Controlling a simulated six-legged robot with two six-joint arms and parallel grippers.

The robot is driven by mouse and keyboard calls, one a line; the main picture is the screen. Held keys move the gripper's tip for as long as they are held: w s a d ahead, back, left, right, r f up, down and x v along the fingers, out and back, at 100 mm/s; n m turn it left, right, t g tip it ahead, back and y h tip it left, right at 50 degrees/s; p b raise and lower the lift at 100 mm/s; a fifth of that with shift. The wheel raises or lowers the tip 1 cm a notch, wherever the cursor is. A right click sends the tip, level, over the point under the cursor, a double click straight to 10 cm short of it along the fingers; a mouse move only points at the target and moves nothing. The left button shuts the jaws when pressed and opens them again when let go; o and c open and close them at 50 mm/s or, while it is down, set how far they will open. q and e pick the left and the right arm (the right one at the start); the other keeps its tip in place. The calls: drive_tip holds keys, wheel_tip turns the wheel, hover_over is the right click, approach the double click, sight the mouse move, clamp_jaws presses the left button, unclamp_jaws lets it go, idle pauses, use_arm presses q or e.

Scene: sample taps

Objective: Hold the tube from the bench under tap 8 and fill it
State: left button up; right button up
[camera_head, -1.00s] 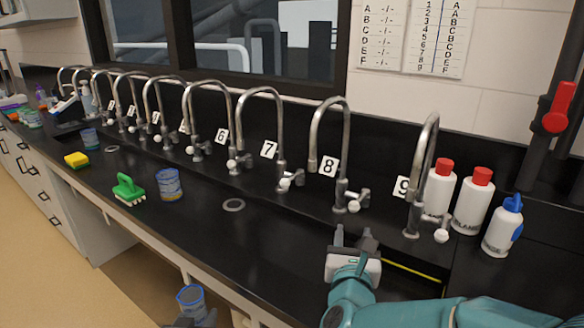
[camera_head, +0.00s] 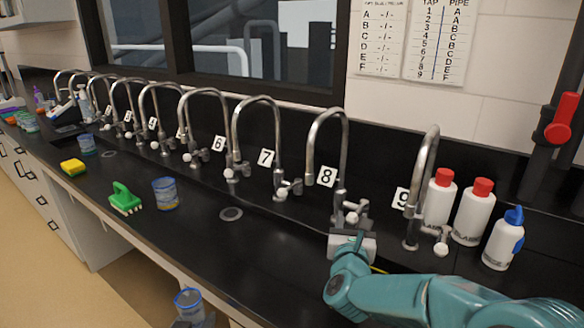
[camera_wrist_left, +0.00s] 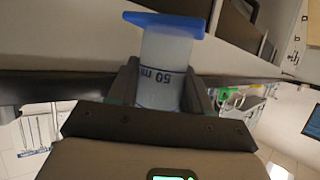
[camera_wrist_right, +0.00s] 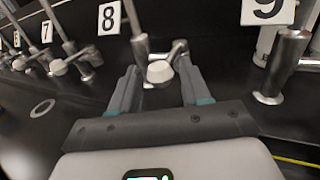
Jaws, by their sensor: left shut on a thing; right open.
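Tap 8 (camera_head: 343,165) is a tall curved metal tap beside its number 8 label; its white-tipped handle (camera_head: 352,218) sits at the base. My right gripper (camera_wrist_right: 160,82) is open, with the white handle tip (camera_wrist_right: 160,72) between or just beyond its fingertips; contact cannot be told. In the head view, the right gripper (camera_head: 352,236) is just in front of that handle. My left gripper (camera_wrist_left: 165,85) is shut on a clear tube (camera_wrist_left: 165,65) with a blue flared end and a "50 ml" mark. The tube (camera_head: 188,302) shows low in the head view, below the bench edge, away from tap 8.
Tap 7 (camera_head: 277,150) and tap 9 (camera_head: 425,190) flank tap 8. White bottles (camera_head: 473,212) stand right of tap 9. A blue-rimmed beaker (camera_head: 165,194), green brush (camera_head: 125,198) and yellow sponge (camera_head: 73,167) are on the left bench. A drain (camera_head: 231,214) lies in the bench.

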use_arm(q)
drive_tip(key=shift+f, duration=0.2)
use_arm(e)
drive_tip(key=shift+w+d, duration=0.1)
drive_tip(key=shift+w, duration=0.2)
drive_tip(key=shift+r, duration=0.15)
drive_tip(key=shift+w, duration=0.1)
